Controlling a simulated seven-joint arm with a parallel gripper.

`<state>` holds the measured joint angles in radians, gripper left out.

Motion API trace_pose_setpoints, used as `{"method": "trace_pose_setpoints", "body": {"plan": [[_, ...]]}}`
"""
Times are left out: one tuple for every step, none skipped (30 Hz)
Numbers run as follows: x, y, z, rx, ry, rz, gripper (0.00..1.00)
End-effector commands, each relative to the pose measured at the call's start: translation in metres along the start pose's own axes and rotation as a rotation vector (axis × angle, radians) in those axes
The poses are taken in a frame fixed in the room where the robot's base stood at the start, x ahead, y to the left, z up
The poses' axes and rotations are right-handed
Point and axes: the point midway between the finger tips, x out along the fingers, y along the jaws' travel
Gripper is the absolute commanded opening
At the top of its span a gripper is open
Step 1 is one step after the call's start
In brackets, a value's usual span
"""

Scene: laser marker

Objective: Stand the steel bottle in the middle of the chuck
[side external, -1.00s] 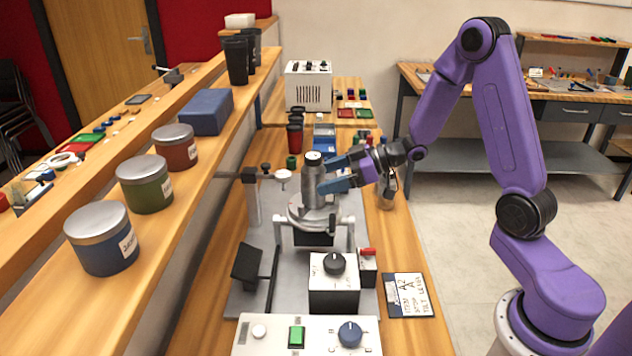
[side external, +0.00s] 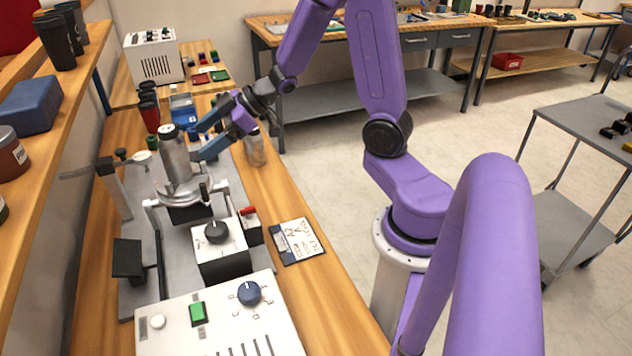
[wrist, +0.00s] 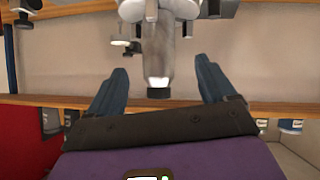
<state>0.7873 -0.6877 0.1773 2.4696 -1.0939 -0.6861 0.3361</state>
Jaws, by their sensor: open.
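The steel bottle (side external: 175,158), grey with a dark cap, stands on the round metal chuck (side external: 170,194) in the side view. It looks upright, but I cannot tell whether it is exactly centred. In the wrist view the bottle (wrist: 158,60) appears cap-down between the fingers, with its base by metal parts at the top edge. My gripper (side external: 196,143) is open at the bottle's right side, its blue fingertips close to the upper body. In the wrist view my gripper (wrist: 161,66) shows a clear gap on both sides of the bottle.
A white box with a black knob (side external: 217,236) is in front of the chuck, and a control panel (side external: 220,320) is nearer. A post (side external: 113,190) stands left. A shelf (side external: 60,130) runs along the left.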

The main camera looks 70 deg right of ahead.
Motion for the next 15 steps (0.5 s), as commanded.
{"method": "trace_pose_setpoints", "body": {"plan": [[0.003,-0.009,-0.006,-0.028,-0.037,0.016,0.84],[0.004,-0.014,-0.007,-0.038,-0.063,0.028,0.84],[0.005,-0.021,-0.009,-0.051,-0.097,0.04,0.84],[0.004,-0.025,-0.009,-0.058,-0.122,0.05,0.84],[0.004,-0.031,-0.01,-0.066,-0.148,0.056,0.84],[0.003,-0.039,-0.011,-0.074,-0.182,0.063,0.84],[0.001,-0.046,-0.011,-0.08,-0.208,0.066,0.84],[-0.001,-0.053,-0.011,-0.085,-0.234,0.068,0.84],[-0.004,-0.063,-0.01,-0.09,-0.27,0.067,0.84],[-0.007,-0.071,-0.009,-0.095,-0.298,0.064,0.84],[-0.011,-0.08,-0.008,-0.099,-0.326,0.059,0.84],[-0.017,-0.092,-0.006,-0.103,-0.364,0.05,0.84],[-0.021,-0.101,-0.004,-0.107,-0.394,0.041,0.84],[-0.027,-0.111,-0.002,-0.11,-0.424,0.029,0.84],[-0.035,-0.124,0.002,-0.115,-0.466,0.011,0.84]]}}
